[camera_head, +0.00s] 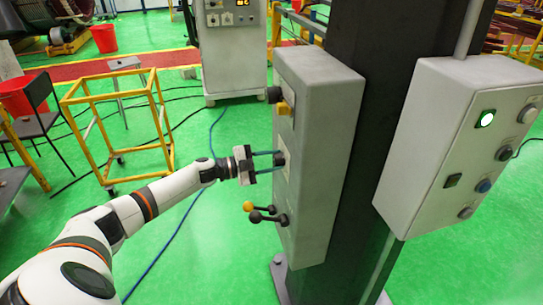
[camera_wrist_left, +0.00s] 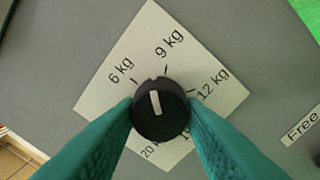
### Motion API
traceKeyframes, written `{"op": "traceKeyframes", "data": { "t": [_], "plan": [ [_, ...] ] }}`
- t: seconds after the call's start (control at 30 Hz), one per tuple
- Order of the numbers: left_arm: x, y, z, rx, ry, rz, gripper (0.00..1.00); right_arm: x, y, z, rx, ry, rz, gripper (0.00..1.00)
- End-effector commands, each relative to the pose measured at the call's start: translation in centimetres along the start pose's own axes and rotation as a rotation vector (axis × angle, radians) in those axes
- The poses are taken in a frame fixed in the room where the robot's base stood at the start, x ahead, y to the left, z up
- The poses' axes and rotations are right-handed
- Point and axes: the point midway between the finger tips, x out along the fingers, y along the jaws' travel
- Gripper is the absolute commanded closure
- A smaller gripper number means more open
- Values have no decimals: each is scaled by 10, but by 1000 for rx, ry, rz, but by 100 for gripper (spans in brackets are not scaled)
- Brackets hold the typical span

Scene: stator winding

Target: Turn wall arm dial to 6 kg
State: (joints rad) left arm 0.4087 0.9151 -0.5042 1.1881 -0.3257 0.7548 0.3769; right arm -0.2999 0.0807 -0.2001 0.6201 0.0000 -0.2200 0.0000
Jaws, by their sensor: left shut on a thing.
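The dial is a round black knob (camera_wrist_left: 160,112) with a white pointer line, on a white label plate (camera_wrist_left: 105,92) marked 6, 9, 12 kg and more. In the left wrist view the pointer line aims up and slightly left, between the 6 kg and 9 kg marks. My left gripper (camera_wrist_left: 161,118) has its two teal fingers on either side of the knob, shut on it. In the head view my left gripper (camera_head: 266,162) reaches the side face of a grey control box (camera_head: 325,100); the dial is mostly hidden there by the fingers. My right gripper is not in view.
Above the dial is a black and yellow knob (camera_head: 282,103); below it are levers with yellow and black balls (camera_head: 262,212). A second control box (camera_head: 425,140) is on the right of the dark column. A yellow frame cart (camera_head: 120,125) stands to the left.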

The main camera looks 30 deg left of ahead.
Motion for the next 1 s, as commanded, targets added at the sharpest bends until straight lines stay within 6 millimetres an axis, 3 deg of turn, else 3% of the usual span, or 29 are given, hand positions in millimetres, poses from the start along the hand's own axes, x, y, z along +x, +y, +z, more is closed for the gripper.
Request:
{"op": "traceKeyframes", "data": {
  "t": [0.5,1.0],
  "plan": [
    [0,0,1,-456,2,1,87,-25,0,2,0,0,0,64],
    [0,-2,0,-660,1,0,87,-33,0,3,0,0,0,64]
  ]
}}
